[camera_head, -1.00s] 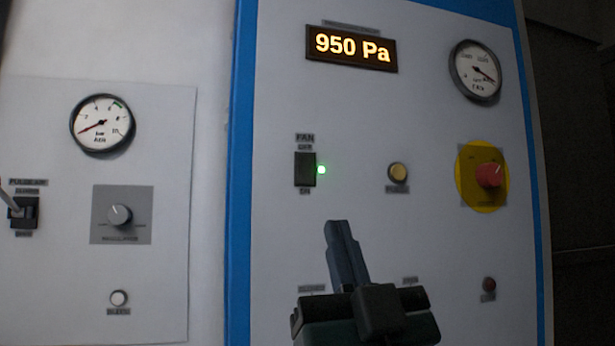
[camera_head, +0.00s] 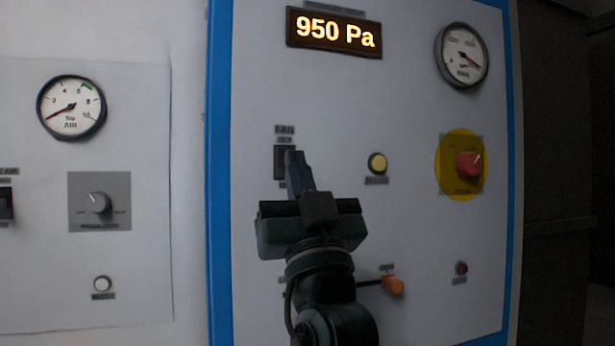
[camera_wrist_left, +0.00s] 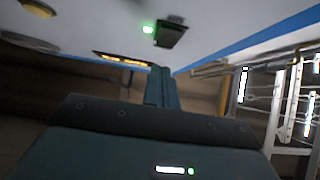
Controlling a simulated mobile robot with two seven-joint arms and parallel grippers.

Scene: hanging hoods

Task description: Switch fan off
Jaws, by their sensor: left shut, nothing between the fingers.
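The fan switch (camera_head: 280,161) is a small dark rocker under the FAN label on the grey panel. My left gripper (camera_head: 296,156) is shut and empty, its fingertips just at the switch's right side in the head view and covering part of it. In the left wrist view the switch (camera_wrist_left: 171,33) is a dark block beside a lit green lamp (camera_wrist_left: 148,29). The shut fingers (camera_wrist_left: 159,72) point toward them, with a gap in that picture. The head view does not show whether the fingertips touch the switch; there the lamp is hidden behind the gripper. My right gripper is not in view.
The display (camera_head: 334,32) reads 950 Pa. A yellow button (camera_head: 377,163), a red knob (camera_head: 468,164) on a yellow disc and an orange handle (camera_head: 392,285) are right of my gripper. A separate panel with an air gauge (camera_head: 71,107) is at left.

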